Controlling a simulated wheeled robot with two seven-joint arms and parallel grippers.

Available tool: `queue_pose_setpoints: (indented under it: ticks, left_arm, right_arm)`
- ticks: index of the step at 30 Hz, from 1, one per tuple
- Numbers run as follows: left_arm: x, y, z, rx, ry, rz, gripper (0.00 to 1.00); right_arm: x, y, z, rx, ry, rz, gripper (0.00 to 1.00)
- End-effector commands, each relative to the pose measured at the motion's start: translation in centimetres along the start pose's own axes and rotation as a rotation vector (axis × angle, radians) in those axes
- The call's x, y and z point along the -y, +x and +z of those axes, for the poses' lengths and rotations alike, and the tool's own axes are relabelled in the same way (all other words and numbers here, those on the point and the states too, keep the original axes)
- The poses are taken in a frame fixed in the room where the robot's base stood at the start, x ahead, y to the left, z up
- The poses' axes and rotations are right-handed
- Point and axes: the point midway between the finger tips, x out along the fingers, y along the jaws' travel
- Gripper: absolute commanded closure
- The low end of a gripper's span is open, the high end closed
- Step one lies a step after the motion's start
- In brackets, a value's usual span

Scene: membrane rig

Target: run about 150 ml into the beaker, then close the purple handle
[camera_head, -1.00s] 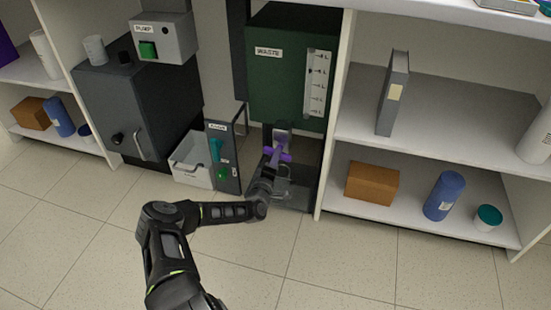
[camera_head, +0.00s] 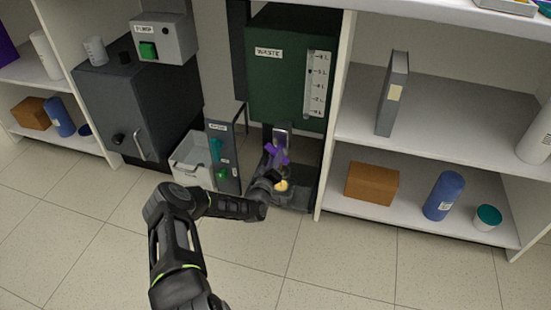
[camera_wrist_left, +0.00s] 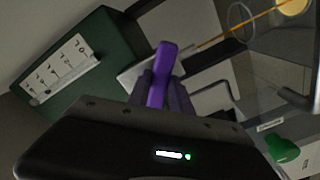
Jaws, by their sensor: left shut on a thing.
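The purple handle (camera_head: 277,154) is on the valve under the green WASTE tank (camera_head: 267,77). It also shows in the left wrist view (camera_wrist_left: 166,62), between my gripper's fingers. My left gripper (camera_head: 271,176) is shut on it; in the wrist view its fingertips (camera_wrist_left: 163,88) press on the handle's sides. A thin orange-yellow stream (camera_wrist_left: 222,35) runs from the valve towards the clear beaker (camera_wrist_left: 242,18). Yellow liquid (camera_head: 282,186) shows low in the beaker, beside my gripper. My gripper partly hides the beaker and its marks cannot be read. My right gripper is not in view.
A panel with a teal handle (camera_head: 215,150) and a green knob (camera_head: 222,174) stands just left of my gripper. A white bin (camera_head: 190,172) and the PUMP box (camera_head: 165,38) are further left. A shelf upright bounds the right side. The floor in front is clear.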

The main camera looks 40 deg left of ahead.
Motion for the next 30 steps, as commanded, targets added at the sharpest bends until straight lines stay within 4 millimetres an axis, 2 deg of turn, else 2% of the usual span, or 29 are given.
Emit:
queue_pose_setpoints:
  ticks: [7, 14, 24, 30]
  left_arm:
    - [0.07, -0.07, 0.15, 0.003, 0.021, -0.002, 1.00]
    - [0.07, -0.06, 0.15, 0.004, 0.245, -0.001, 1.00]
    - [0.12, -0.08, 0.16, 0.004, 0.253, -0.002, 1.00]
    - [0.04, -0.05, 0.22, 0.005, 0.464, 0.001, 1.00]
  right_arm:
    - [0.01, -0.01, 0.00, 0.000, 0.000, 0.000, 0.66]
    - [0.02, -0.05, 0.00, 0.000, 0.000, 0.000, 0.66]
    - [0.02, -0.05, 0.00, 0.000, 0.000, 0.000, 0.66]
    - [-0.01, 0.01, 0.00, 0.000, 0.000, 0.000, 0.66]
